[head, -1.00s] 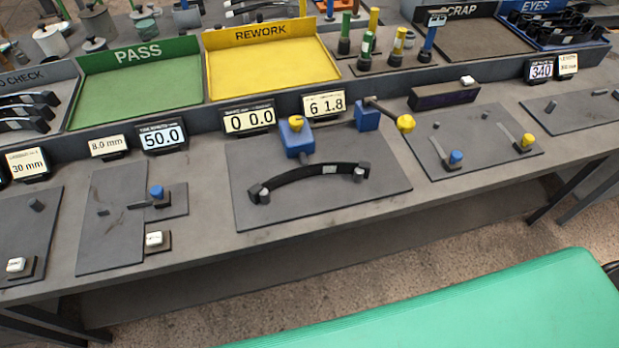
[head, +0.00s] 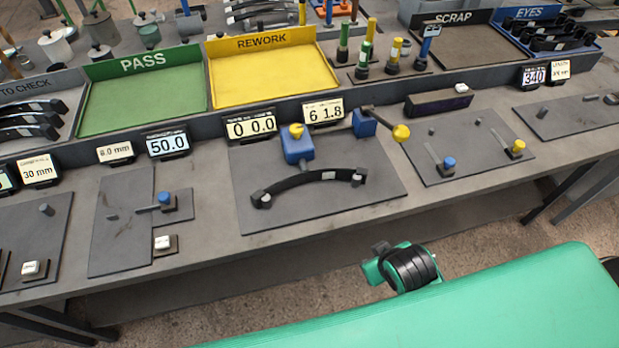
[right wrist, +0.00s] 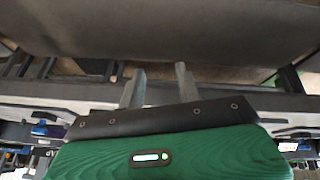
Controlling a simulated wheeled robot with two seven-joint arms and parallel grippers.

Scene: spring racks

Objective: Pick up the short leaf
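A black curved leaf (head: 310,183) with a pale label lies on the dark plate of the middle fixture, its ends at two small grey blocks. Several similar dark leaves (head: 30,120) lie stacked in the TO CHECK tray (head: 66,100) at the left. I cannot tell by sight which leaf is the short one. My right gripper (right wrist: 160,75) shows in the right wrist view with its two grey fingers apart and nothing between them. In the head view neither gripper's fingers show; a green and black part of mine is in front of the bench.
Behind the fixtures stand the empty green PASS tray (head: 146,95), the empty yellow REWORK tray (head: 270,80), the SCRAP tray (head: 470,48) and the blue EYES tray (head: 590,43). A blue block with a yellow knob (head: 297,148) rises behind the middle leaf. Small displays line the ledge.

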